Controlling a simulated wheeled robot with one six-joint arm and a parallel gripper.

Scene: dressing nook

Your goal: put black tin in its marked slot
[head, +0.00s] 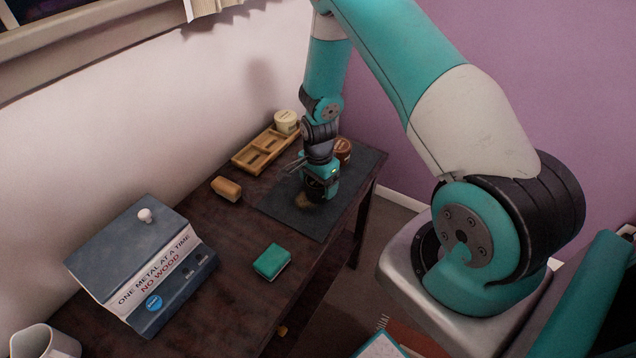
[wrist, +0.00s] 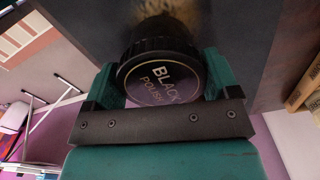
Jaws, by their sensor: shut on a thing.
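The black tin (wrist: 160,75), its lid lettered "BLACK POLISH", sits between the two teal fingers of my gripper (wrist: 160,88) in the wrist view. My gripper is shut on it. In the head view my gripper (head: 320,188) points down over the dark mat (head: 285,210) and mostly hides the tin. The wooden tray (head: 248,168) with slots stands at the back of the table, left of my gripper. A cream tin (head: 286,122) is at its far end. The slot markings are too small to read. The tray's edge shows at the right in the wrist view (wrist: 302,92).
A brown tin (head: 343,149) stands behind my gripper. A tan block (head: 226,188), a green sponge-like block (head: 272,261) and a blue-grey box (head: 135,245) stand nearer. The table between them is clear.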

